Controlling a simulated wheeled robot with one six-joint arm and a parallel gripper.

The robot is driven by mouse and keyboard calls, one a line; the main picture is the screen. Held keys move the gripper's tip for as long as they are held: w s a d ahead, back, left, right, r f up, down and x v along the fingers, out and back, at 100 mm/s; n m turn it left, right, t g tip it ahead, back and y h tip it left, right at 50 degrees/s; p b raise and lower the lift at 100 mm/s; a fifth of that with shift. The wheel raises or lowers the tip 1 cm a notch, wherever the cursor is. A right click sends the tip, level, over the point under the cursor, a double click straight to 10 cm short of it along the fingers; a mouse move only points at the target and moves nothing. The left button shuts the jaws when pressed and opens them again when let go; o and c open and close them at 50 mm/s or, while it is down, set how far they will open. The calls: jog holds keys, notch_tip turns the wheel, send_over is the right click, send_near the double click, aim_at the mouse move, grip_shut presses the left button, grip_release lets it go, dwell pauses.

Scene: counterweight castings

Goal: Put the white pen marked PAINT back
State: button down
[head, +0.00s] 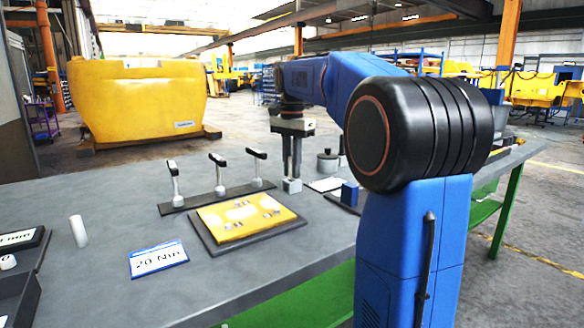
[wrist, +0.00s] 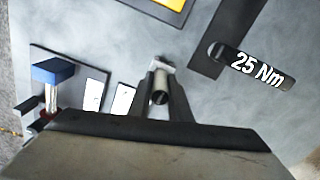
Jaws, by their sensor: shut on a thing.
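My gripper (head: 291,176) points down over the far part of the table, behind the yellow plate. Whether the cylinder sits in the block is unclear. Another plain white cylinder (head: 78,231) stands upright at the left of the table.
A rack (head: 217,198) with three upright wrenches is left of my gripper. The yellow plate (head: 240,217) lies on a dark tray, with a 20 Nm sign (head: 158,259) in front.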

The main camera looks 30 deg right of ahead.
jog(key=shift+f, duration=0.2)
jog(key=c, duration=1.6)
grip_release()
jog(key=shift+c, duration=0.2)
jog(key=shift+r, duration=0.1)
notch_tip(320, 180, up, 12)
jog(key=shift+r, duration=0.15)
